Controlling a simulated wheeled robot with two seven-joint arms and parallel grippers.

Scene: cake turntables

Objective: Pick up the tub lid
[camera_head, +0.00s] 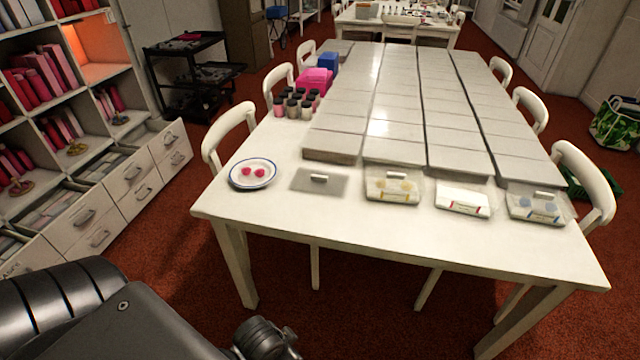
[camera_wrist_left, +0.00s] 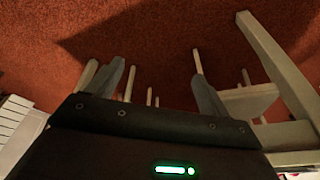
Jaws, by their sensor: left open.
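A flat grey lid with a small pale handle (camera_head: 308,187) lies on the front left part of the white table, right of a plate. Several clear tubs stand in a row to its right: one with yellowish contents (camera_head: 392,190), one with a white block (camera_head: 462,202) and one with blue marks (camera_head: 538,208). Each of these also shows a small pale handle on top. My left gripper (camera_wrist_left: 158,85) is open and empty in the left wrist view, with red carpet and pale furniture legs beyond it. It is away from the lid. My right gripper is not in view.
The white table (camera_head: 300,225) has a clear front strip. A blue-rimmed plate (camera_head: 240,181) holds two red pieces. Several dark-capped jars (camera_head: 293,108) and pink and blue boxes stand farther back. Long grey panels (camera_head: 400,110) cover the middle. White chairs (camera_head: 228,130) line both sides.

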